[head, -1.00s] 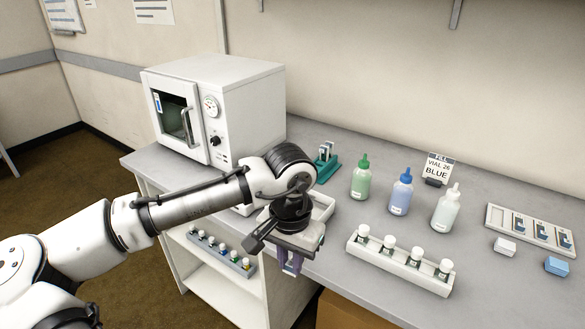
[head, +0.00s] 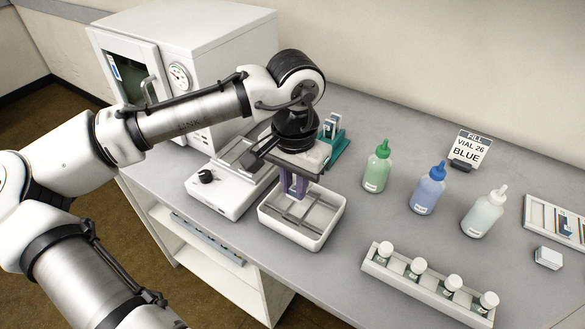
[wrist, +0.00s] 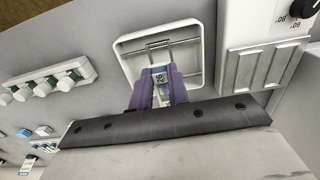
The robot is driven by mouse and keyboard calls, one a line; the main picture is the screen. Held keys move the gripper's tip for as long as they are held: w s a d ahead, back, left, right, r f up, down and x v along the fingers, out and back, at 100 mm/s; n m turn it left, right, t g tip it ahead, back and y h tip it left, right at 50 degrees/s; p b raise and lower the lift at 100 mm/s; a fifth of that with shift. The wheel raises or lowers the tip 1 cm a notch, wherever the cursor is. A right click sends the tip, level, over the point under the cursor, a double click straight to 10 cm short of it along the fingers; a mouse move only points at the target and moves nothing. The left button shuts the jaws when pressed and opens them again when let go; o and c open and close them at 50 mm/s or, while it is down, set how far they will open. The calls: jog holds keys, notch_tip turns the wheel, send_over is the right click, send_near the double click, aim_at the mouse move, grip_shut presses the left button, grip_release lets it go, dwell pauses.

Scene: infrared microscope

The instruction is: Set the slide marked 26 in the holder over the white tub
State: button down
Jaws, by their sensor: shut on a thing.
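My gripper (head: 294,185) has purple fingers that point down over the white tub (head: 326,234). In the wrist view my gripper (wrist: 154,92) is shut on the slide marked 26 (wrist: 159,76), whose label shows between the fingers. The tub (wrist: 207,45) lies beyond the fingertips there. The holder (head: 318,217) is a set of thin grey bars across the tub; it also shows in the wrist view (wrist: 172,43). The slide's lower end is hard to make out, so I cannot tell whether it touches the holder.
A white hotplate-like unit with a black knob (head: 205,177) stands left of the tub. A teal rack (head: 336,140) is behind. Green (head: 377,170), blue (head: 428,190) and clear (head: 483,213) bottles stand to the right, with a white vial rack (head: 425,288) in front.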

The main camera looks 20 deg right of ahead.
jog(key=shift+s+f+b, duration=0.15)
jog(key=shift+f+b, duration=0.45)
notch_tip(320, 180, down, 2)
jog(key=shift+f+b, duration=0.15)
jog(key=shift+b, duration=1.1)
jog(key=shift+f+b, duration=0.5)
jog(key=shift+f, duration=0.5)
jog(key=shift+a+p, duration=0.1)
jog(key=shift+p, duration=0.2)
jog(key=shift+f, duration=0.25)
jog(key=c, duration=0.9)
grip_release()
jog(key=shift+o, duration=0.2)
